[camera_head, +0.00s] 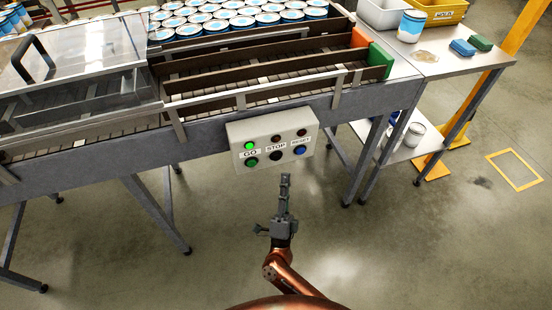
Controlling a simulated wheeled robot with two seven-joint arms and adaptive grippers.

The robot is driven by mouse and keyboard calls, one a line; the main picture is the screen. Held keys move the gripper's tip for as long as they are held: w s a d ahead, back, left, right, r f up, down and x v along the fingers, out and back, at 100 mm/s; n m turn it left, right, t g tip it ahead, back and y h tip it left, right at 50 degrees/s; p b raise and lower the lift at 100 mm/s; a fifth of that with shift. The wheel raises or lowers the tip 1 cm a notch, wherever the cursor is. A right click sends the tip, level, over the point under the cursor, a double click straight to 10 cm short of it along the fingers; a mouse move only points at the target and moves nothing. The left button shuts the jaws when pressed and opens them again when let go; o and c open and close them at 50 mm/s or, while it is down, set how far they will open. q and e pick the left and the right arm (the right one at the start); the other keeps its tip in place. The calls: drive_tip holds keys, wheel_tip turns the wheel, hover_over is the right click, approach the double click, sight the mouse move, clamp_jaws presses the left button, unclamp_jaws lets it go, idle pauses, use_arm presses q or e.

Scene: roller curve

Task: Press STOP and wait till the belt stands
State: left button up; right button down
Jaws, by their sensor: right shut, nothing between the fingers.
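The control box (272,139) hangs on the front side of the conveyor. It carries GO, STOP and RESET labels. The STOP button (276,155) is black and sits in the middle, between the green GO button (251,162) and the blue RESET button (299,150). The lamp above GO (249,146) glows green; the other two lamps are dark. The belt (262,85) runs behind brown guide rails. My right gripper (285,178) is shut and empty, pointing at the box just below the STOP button, apparently apart from it. My left gripper is not in view.
Many white-topped cans (215,22) stand at the back of the conveyor. A clear hood (75,55) covers its left part. A side table (455,62) at right holds bins, a can, a blue and a green block. The floor in front is clear.

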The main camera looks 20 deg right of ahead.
sight(277, 157)
drive_tip(key=shift+w+a+b, duration=0.1)
drive_tip(key=shift+w+b, duration=0.4)
drive_tip(key=shift+w, duration=1.9)
drive_tip(key=shift+w, duration=0.1)
drive_tip(key=shift+w, duration=0.3)
drive_tip(key=shift+w, duration=0.45)
drive_tip(key=shift+s, duration=0.1)
idle(0.4)
drive_tip(key=shift+s, duration=0.8)
